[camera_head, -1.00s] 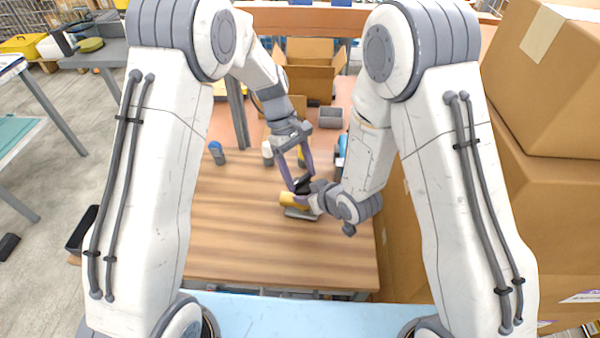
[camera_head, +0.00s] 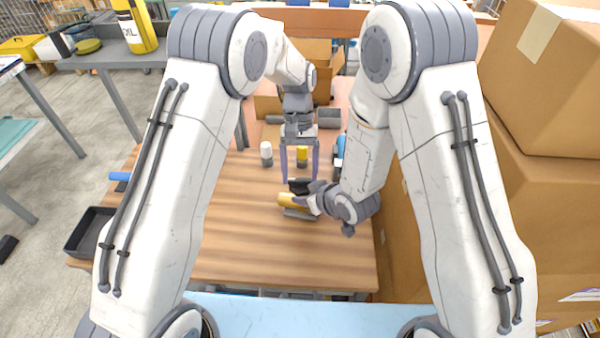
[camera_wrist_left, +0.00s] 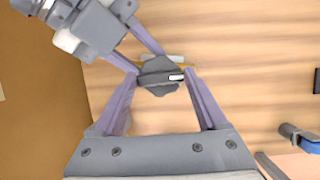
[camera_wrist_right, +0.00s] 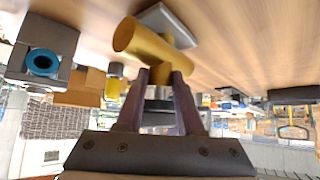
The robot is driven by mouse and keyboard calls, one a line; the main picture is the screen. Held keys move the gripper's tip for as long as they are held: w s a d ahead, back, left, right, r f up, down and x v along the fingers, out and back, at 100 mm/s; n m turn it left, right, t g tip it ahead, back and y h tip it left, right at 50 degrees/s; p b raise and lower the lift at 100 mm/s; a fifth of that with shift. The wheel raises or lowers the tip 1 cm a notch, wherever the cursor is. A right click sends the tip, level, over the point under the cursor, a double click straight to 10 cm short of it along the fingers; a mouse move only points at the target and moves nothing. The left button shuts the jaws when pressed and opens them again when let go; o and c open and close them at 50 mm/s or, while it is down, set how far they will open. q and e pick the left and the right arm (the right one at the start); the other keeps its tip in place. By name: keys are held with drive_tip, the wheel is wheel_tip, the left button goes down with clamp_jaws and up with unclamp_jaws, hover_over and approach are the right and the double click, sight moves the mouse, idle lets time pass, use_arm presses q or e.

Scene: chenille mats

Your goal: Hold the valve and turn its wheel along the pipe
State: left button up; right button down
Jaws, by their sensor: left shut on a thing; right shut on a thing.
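The valve has a yellow pipe body (camera_head: 291,200) on a flat grey base, standing on the wooden table. Its dark wheel (camera_wrist_left: 160,76) with a white mark shows in the left wrist view. My left gripper (camera_head: 300,180) reaches down from behind, shut on the wheel, one finger on each side. My right gripper (camera_head: 312,200) comes in from the right, shut on the valve's yellow neck. In the right wrist view the pipe (camera_wrist_right: 148,42) lies just beyond the right fingertips, and the neck is between them. The fingers partly hide the wheel in the head view.
A white-topped bottle (camera_head: 266,152) and a yellow-topped one (camera_head: 302,154) stand behind the valve. An open cardboard box (camera_head: 268,104) and a grey bin (camera_head: 328,117) are farther back. A black tray (camera_head: 88,231) lies at the table's left edge. Large boxes (camera_head: 545,210) stack at right.

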use_arm(q)
drive_tip(key=shift+d+m, duration=0.1)
drive_tip(key=shift+m, duration=0.5)
drive_tip(key=o, duration=1.3)
